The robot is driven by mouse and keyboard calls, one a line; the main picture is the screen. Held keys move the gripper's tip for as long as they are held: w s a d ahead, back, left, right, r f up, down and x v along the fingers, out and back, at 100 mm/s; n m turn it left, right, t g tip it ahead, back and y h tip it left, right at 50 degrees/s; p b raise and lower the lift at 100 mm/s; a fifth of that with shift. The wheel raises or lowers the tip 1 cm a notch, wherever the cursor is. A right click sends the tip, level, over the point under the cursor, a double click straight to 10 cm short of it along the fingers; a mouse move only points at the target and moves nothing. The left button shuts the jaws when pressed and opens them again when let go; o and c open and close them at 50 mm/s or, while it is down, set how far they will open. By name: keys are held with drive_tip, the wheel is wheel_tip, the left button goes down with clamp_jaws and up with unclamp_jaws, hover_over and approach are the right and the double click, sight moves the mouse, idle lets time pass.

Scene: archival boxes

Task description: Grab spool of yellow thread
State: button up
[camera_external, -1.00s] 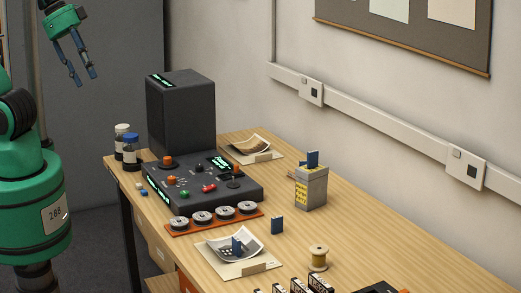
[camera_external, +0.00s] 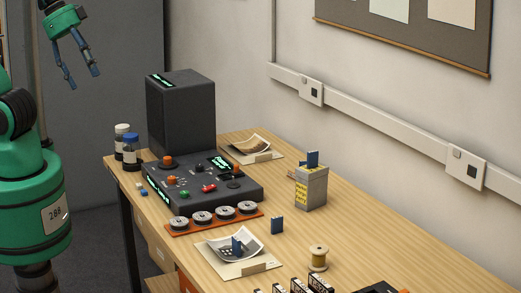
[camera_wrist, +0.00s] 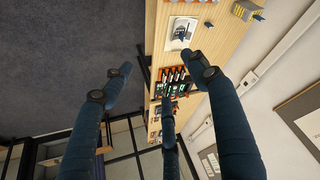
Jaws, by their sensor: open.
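The spool of yellow thread (camera_external: 318,257) stands upright on the wooden table near its front right part, with pale wooden ends and tan-yellow thread. My gripper (camera_external: 83,80) hangs at the upper left of the external view, open and empty, far from the spool and high above the floor left of the table. In the wrist view my gripper's blue fingers (camera_wrist: 155,63) are spread apart with nothing between them. I cannot make out the spool in the wrist view; a finger may hide it.
Left of the spool are a small blue block (camera_external: 277,226) and a curled photo (camera_external: 230,243). Black-and-white cartridges (camera_external: 318,284) lie in front. Farther back stand a dark console (camera_external: 205,183), a tall dark box (camera_external: 181,112), a grey-yellow box (camera_external: 311,190) and two bottles (camera_external: 131,148).

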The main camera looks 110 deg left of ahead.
drive_tip(key=n+g+b, duration=0.1)
drive_tip(key=n+b, duration=0.1)
drive_tip(key=b, duration=0.1)
hover_over(317, 248)
drive_tip(key=s, duration=0.5)
wheel_tip(317, 248, down, 34)
drive_tip(key=shift+w+d+r+y, duration=0.2)
drive_tip(key=shift+d+r+y, duration=0.05)
drive_tip(key=shift+d+y, duration=0.05)
drive_tip(key=shift+f, duration=0.15)
drive_tip(key=shift+b+x, duration=0.6)
drive_tip(key=shift+x, duration=3.55)
